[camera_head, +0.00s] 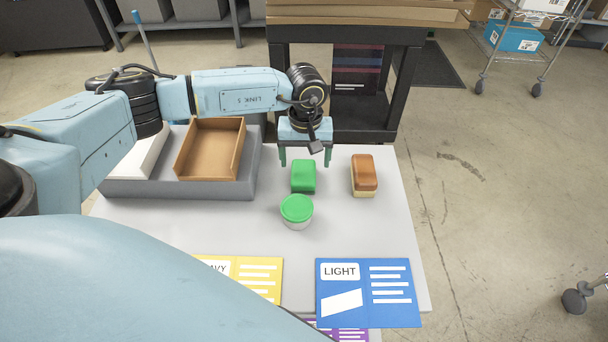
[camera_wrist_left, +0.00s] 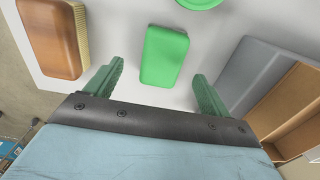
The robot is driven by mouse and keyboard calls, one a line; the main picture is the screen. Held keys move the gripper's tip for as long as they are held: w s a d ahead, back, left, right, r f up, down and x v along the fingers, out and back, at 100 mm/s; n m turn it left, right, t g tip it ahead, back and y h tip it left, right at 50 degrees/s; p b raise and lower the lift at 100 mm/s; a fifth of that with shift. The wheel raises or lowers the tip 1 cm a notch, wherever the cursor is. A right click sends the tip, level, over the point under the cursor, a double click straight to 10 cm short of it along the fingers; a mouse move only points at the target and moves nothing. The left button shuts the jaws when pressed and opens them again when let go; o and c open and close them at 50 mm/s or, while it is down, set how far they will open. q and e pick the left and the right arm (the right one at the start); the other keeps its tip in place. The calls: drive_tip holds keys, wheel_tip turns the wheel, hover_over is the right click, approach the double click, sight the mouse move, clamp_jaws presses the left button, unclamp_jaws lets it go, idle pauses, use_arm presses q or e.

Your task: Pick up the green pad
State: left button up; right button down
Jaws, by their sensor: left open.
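The green pad (camera_head: 303,177) is a small green block with rounded edges. It lies on the white table (camera_head: 371,226) near the table's far side. In the left wrist view the green pad (camera_wrist_left: 164,56) lies ahead of the fingertips, between their lines. My left gripper (camera_head: 305,160) is open and empty, above and just behind the pad in the head view. Its two green fingers also show in the left wrist view (camera_wrist_left: 158,78), apart from the pad. My right gripper is not in view.
A green-lidded tub (camera_head: 297,210) stands just in front of the pad. A brown and tan brush-like block (camera_head: 364,175) lies to its right. A grey tray (camera_head: 251,184) with a brown box (camera_head: 209,149) is at left. Blue LIGHT (camera_head: 368,292) and yellow (camera_head: 257,276) cards lie in front.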

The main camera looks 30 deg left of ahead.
sight(304, 171)
use_arm(q)
drive_tip(key=f, duration=0.5)
drive_tip(key=shift+a+f, duration=0.25)
drive_tip(key=shift+f, duration=0.05)
drive_tip(key=c, duration=1.1)
drive_tip(key=shift+r, duration=0.1)
wheel_tip(304, 171, up, 10)
drive_tip(key=shift+f, duration=0.1)
